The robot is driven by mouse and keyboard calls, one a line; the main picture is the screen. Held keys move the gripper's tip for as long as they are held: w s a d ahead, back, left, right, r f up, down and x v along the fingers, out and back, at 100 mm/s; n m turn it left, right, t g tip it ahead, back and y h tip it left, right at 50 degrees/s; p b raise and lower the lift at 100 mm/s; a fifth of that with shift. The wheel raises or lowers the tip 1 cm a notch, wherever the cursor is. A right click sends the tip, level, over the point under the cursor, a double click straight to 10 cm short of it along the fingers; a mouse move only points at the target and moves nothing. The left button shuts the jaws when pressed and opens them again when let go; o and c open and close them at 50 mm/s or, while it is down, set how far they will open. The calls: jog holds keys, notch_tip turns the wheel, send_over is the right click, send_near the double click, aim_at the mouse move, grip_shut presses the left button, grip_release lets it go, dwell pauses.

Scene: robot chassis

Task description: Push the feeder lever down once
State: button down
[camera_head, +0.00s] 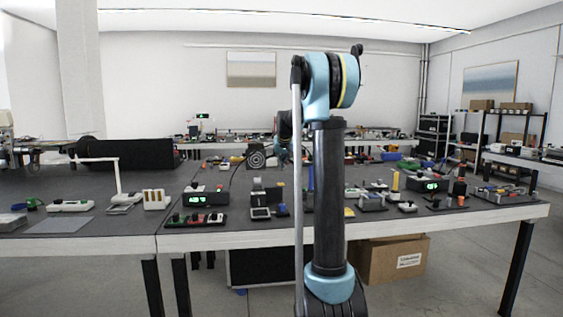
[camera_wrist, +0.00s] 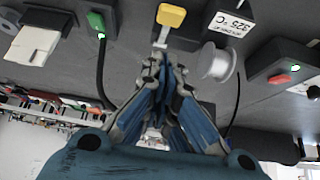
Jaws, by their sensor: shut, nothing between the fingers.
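In the wrist view a yellow tab (camera_wrist: 171,16) on a pale stem, which looks like the feeder lever, stands just beyond my fingertips. My gripper (camera_wrist: 165,68) is shut and empty, with its blue-padded fingers pointing at the stem below the tab. A small gap seems to remain between tips and stem, but I cannot tell whether they touch. In the head view my arm stands in front of the table and hides most of the gripper. I cannot pick out the lever surely there.
The table (camera_head: 380,225) is crowded with small devices.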

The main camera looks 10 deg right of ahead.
send_over(280, 184)
jog(key=w, duration=0.2)
jog(key=f, duration=0.4)
jog(key=shift+s+d+f, duration=0.1)
jog(key=shift+d+f, duration=0.2)
jog(key=shift+d, duration=0.1)
jog(key=shift+s+f, duration=0.15)
jog(key=shift+f, duration=0.4)
jog(key=shift+d, duration=0.1)
